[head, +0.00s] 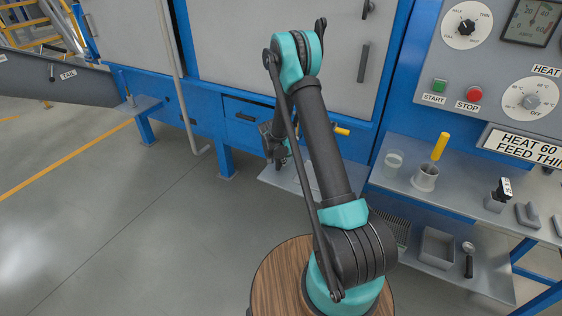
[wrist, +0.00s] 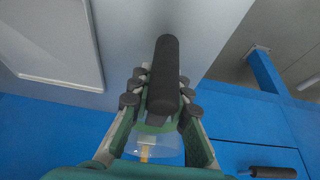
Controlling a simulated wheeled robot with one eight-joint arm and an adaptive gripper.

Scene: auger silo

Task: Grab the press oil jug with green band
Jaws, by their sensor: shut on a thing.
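My gripper (head: 273,143) is low in front of the blue machine in the head view, partly behind my arm. In the wrist view my gripper's fingers (wrist: 160,97) are closed around a clear vessel (wrist: 150,148) with a green band and something yellowish seen through it. I take this to be the press oil jug. A thick dark cylinder (wrist: 166,65) stands out beyond it between the fingertips. I cannot tell whether the cylinder belongs to the jug. The jug cannot be made out in the head view.
A low grey shelf (head: 287,180) lies beneath my gripper. At right, a counter holds a clear beaker (head: 393,164) and a metal cup (head: 425,178) with a yellow-handled tool. A lower shelf holds a grey bin (head: 437,246). The floor (head: 110,225) at left is clear.

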